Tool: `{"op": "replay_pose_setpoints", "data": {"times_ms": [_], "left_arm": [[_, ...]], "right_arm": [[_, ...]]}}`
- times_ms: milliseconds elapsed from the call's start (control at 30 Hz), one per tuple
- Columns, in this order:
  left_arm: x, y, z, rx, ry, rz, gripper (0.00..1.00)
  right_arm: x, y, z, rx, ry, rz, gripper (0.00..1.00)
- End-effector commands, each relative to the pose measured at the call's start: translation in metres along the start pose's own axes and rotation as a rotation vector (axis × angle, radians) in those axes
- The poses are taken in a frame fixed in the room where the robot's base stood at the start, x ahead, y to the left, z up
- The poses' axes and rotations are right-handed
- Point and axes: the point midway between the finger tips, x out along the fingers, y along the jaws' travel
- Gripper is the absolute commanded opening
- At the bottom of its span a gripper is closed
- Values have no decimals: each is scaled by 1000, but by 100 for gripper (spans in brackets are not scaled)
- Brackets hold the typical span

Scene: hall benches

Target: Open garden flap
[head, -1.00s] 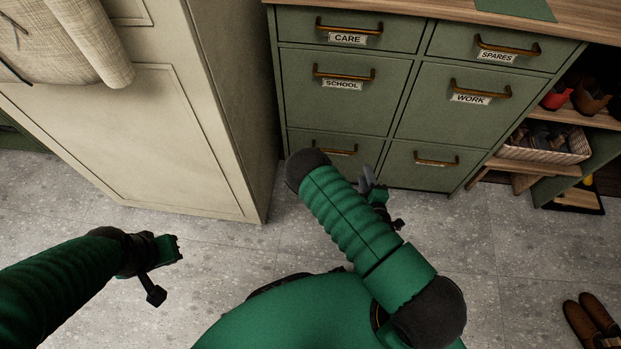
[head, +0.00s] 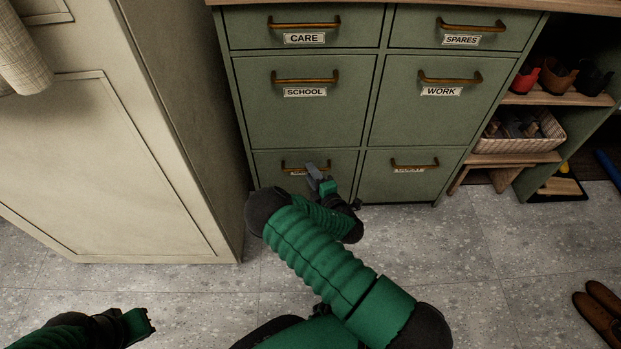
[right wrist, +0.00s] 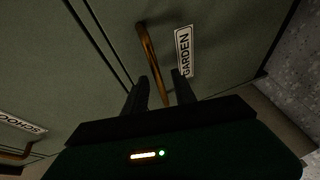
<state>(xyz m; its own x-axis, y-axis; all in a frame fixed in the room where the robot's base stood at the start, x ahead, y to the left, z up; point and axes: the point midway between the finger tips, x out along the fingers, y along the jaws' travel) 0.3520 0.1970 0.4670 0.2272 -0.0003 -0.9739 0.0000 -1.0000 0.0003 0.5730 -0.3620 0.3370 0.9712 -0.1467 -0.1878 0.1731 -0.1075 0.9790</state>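The garden flap (head: 267,166) is the bottom left green front of the cabinet, and it is closed. Its brass handle (head: 292,164) shows in the head view, with the label partly hidden. In the right wrist view the GARDEN label (right wrist: 184,50) and the handle (right wrist: 148,48) are clear. My right gripper (head: 318,176) is at the flap's front. In the right wrist view its fingers (right wrist: 160,88) are apart, one on each side of the handle's near part; I cannot tell if they touch it. My left gripper (head: 145,322) is low at the left, away from the cabinet, its fingers partly hidden.
Other closed fronts surround the flap: SCHOOL (head: 305,115) above and another bottom front (head: 400,185) to the right. A cream cabinet (head: 120,160) stands close on the left. Open shelves with a basket (head: 520,134) are at the right. Brown shoes (head: 603,310) lie on the floor.

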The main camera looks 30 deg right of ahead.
Motion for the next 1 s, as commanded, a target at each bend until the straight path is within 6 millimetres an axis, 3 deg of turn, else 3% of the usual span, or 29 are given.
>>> {"op": "replay_pose_setpoints", "data": {"times_ms": [333,600,1000], "left_arm": [[4,0,1,0,0,0,0],[4,0,1,0,0,0,0],[4,0,1,0,0,0,0]], "right_arm": [[9,1,0,1,0,0,32],[8,0,0,1,-1,-1,0],[8,-1,0,1,-1,-4,0]]}}
